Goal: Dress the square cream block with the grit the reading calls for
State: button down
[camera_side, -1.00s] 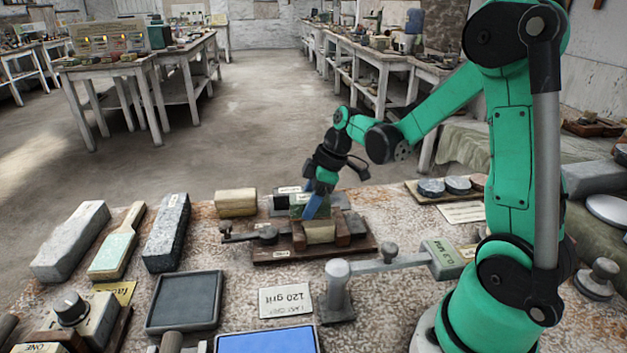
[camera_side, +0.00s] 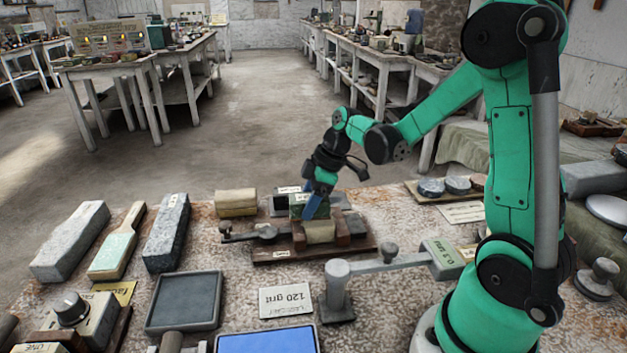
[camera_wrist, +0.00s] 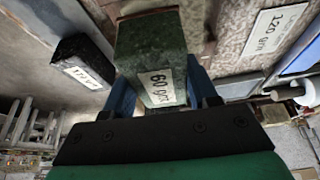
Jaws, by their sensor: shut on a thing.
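My gripper (camera_side: 314,208) is shut on a dark green block labelled "60 grit" (camera_wrist: 153,62); the block shows between the blue fingers in the wrist view. In the side view, the green block (camera_side: 297,211) is just behind and above a cream block (camera_side: 320,231), which sits between brown jaws on a wooden fixture (camera_side: 277,254). I cannot tell whether the two touch. A gauge with a label (camera_side: 443,258) that seems to read 0.2 or 0.3 mm stands right of the fixture. A card reading "120 grit" (camera_side: 286,301) lies in front.
Another cream block (camera_side: 236,202) lies left of the fixture. A dark labelled block (camera_wrist: 82,72) shows in the wrist view. Grey stone blocks (camera_side: 166,234) and a green-faced paddle (camera_side: 117,243) lie left. A dark tray (camera_side: 184,301) and a blue pad (camera_side: 267,341) are in front.

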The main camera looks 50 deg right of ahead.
jog(key=shift+w+a+f, duration=0.1)
jog(key=shift+w+a, duration=0.55)
jog(key=shift+w, duration=0.1)
jog(key=shift+s+d, duration=1.5)
jog(key=shift+s, duration=0.2)
jog(key=shift+w+a+r, duration=0.7)
jog(key=shift+w+a, duration=0.05)
jog(key=shift+w, duration=0.1)
jog(key=shift+s+a, duration=0.85)
jog(key=shift+a, duration=0.05)
jog(key=shift+f, duration=0.7)
jog(key=shift+w, duration=0.1)
